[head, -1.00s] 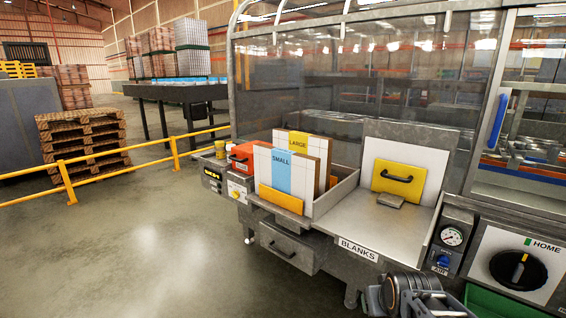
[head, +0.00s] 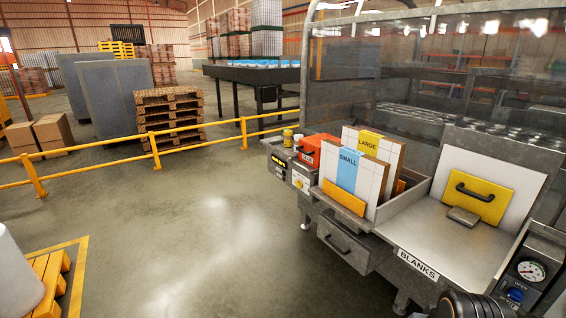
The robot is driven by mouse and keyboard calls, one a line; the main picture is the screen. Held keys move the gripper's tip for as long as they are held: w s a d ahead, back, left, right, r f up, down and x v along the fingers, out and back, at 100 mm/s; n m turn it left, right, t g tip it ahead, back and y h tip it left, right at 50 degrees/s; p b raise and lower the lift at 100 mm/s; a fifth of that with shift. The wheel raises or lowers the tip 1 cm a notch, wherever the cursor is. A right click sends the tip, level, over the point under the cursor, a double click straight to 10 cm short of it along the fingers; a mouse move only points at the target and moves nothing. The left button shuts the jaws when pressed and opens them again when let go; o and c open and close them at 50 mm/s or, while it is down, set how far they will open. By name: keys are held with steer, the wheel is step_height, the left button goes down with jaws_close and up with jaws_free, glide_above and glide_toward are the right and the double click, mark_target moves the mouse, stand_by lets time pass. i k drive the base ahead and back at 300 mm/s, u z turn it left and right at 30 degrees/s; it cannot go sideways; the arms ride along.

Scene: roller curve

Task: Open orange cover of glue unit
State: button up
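The orange cover (head: 317,149) of the glue unit is at the far left end of the machine, with a dark handle on it. It looks closed. The glue unit's grey front (head: 290,172), with a small display and a light panel, shows below and left of it. The stacks marked small and large partly hide the cover's right side. Of my arm, only a dark rounded part shows at the bottom right edge, far from the cover. My gripper's fingers are not in view.
A bin holds the SMALL (head: 348,171) and LARGE (head: 369,143) stacks. Right of it is the BLANKS tray (head: 428,234) with a yellow handled plate (head: 478,198). A yellow rail (head: 190,136) runs behind open floor (head: 200,230) on the left. A pallet (head: 48,285) lies at lower left.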

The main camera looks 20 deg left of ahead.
mark_target(309, 147)
steer(key=u, duration=0.1)
steer(key=i, duration=0.6)
steer(key=u, duration=0.85)
steer(key=i, duration=1.95)
steer(key=u, duration=0.85)
